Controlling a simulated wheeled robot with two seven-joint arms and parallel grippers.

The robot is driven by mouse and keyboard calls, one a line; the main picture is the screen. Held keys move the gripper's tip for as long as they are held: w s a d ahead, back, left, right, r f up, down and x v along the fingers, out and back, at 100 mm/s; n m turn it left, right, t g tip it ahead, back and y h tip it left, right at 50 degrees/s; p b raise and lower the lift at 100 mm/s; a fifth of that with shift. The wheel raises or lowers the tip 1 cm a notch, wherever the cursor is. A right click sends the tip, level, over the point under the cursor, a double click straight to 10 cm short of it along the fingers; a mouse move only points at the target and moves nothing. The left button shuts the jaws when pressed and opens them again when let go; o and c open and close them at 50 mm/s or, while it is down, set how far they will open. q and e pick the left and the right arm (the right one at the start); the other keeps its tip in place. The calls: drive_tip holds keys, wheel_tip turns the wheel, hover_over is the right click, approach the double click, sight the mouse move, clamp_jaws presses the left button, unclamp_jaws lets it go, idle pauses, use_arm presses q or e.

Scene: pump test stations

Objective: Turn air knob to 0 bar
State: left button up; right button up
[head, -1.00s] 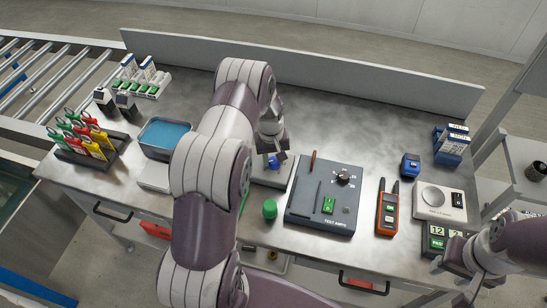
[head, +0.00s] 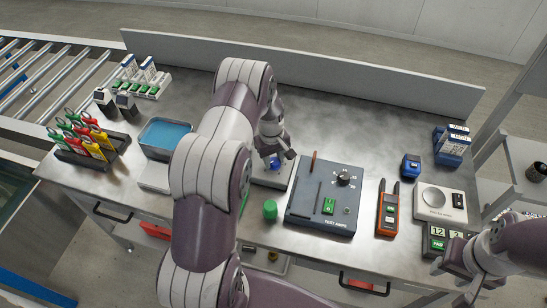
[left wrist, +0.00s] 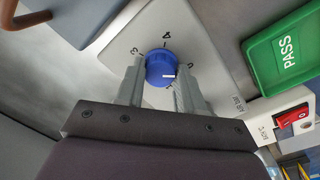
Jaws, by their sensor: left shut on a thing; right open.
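The blue air knob (left wrist: 160,66) sits on a light grey plate (left wrist: 195,25) with dark numbers printed around it. A short white mark shows on the knob's lower right side in the left wrist view; I cannot tell exactly which number it points at. My left gripper (left wrist: 158,88) is shut on the knob, one finger on each side. In the head view, the knob (head: 274,163) is partly hidden below my left gripper (head: 275,157). My right gripper (head: 446,272) is open and empty at the lower right, near the table's front edge.
A dark test box (head: 300,215) with a black dial stands just right of the air plate. A green round button (head: 270,209) is in front. An orange handheld device (head: 388,210) and a scale (head: 425,208) lie further right. A green PASS sign (left wrist: 284,50) is near the plate.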

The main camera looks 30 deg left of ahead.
sight(272, 161)
use_arm(q)
drive_tip(key=o, duration=1)
drive_tip(key=shift+r, duration=0.1)
drive_tip(key=r, duration=0.4)
drive_tip(key=r+b, duration=0.1)
drive_tip(key=r, duration=0.3)
drive_tip(key=r+b, duration=0.1)
drive_tip(key=r, duration=0.3)
drive_tip(key=shift+s+a+r, duration=0.15)
drive_tip(key=shift+s+r, duration=0.15)
drive_tip(key=shift+r, duration=0.05)
